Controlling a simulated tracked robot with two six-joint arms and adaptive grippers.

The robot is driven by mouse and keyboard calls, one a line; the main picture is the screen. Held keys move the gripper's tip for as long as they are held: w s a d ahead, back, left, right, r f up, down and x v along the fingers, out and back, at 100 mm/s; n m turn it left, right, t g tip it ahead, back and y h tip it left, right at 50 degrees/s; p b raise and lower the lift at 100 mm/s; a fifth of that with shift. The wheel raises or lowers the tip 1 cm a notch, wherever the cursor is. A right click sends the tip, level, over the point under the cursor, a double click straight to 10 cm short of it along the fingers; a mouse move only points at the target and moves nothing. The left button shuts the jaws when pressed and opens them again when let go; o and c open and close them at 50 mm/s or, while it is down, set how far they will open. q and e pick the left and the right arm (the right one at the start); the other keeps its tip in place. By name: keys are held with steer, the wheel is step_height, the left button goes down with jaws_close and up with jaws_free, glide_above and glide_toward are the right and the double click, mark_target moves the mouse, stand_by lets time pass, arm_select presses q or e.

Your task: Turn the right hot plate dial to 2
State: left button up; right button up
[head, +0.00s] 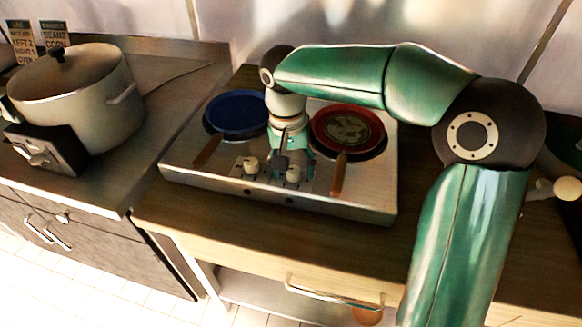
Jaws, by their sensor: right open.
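The hot plate (348,205) is a pale metal double unit on the wooden counter, with two dials on its front panel. The right dial (293,175) is a small cream knob; its setting is too small to read. The left dial (250,166) is a similar knob. My right gripper (281,166) is open and points down over the panel, between the two dials and close to the right one. I cannot tell whether it touches the right dial. My left gripper is not in view.
A blue pan (237,112) sits on the left plate and a red pan (348,130) on the right plate, handles toward the front. A large lidded pot (85,95) stands on the left counter, with signs (54,38) behind. The counter's front strip is clear.

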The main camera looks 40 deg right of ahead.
steer(key=shift+c, duration=0.4)
steer(key=c, duration=1.1)
steer(key=shift+a, duration=0.15)
jaws_close()
